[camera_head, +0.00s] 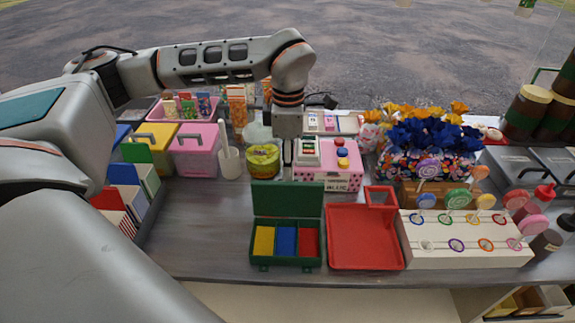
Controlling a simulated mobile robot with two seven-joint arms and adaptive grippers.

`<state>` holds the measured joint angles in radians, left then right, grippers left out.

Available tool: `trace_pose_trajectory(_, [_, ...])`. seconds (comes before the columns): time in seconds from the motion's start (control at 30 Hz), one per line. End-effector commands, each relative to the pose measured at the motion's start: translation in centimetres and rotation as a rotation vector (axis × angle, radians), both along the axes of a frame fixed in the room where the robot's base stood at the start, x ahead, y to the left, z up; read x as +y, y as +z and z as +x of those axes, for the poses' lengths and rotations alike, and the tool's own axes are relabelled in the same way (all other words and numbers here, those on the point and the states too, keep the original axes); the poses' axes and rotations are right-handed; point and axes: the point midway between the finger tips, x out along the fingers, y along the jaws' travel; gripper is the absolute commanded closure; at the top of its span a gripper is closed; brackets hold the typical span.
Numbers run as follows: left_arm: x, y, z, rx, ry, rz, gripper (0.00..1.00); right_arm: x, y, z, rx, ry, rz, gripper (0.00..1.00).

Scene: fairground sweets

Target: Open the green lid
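The green box (256,261) stands on the counter near its front edge. Its green lid (287,199) is swung up at the back and stands roughly upright, so the yellow, blue and red blocks of colour inside show. My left gripper (287,175) points down just behind the lid's top edge, its fingers seen as one thin dark bar. I cannot tell whether the fingertips touch the lid, or whether they are open or shut, as they look edge-on. My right gripper is not in view.
A red tray (365,262) stands right of the box, beside a white lollipop stand (465,260). A pink button box (342,180) and a yellow-green tin (263,160) stand behind. Coloured bins and folders fill the left. Bare counter (205,225) lies left of the box.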

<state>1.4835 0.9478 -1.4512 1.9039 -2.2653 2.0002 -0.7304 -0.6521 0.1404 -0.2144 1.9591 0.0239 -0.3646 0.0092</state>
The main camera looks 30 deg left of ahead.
Motion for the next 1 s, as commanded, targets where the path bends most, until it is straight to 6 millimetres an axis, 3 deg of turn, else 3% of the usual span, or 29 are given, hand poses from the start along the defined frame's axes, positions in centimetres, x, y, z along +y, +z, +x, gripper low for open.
trace_pose_trajectory(0.03, [0.0,1.3,0.0,0.001,0.0,0.0,0.72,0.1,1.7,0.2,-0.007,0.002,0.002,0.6])
trace_pose_trajectory(0.13, [0.0,2.7,0.0,0.001,0.0,0.0,0.72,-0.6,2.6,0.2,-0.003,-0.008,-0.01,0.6])
trace_pose_trajectory(0.2, [0.0,3.6,0.0,0.003,0.0,0.001,0.72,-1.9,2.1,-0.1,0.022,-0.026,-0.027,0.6])
trace_pose_trajectory(0.3, [0.0,4.6,0.0,-0.001,0.001,0.001,0.72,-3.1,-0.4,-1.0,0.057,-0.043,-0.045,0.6])
trace_pose_trajectory(0.5, [0.0,7.2,0.1,-0.001,0.0,0.001,0.72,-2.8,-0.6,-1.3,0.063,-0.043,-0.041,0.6])
trace_pose_trajectory(1.0, [0.0,8.0,0.0,0.001,0.0,0.0,0.72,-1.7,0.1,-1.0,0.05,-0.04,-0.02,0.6])
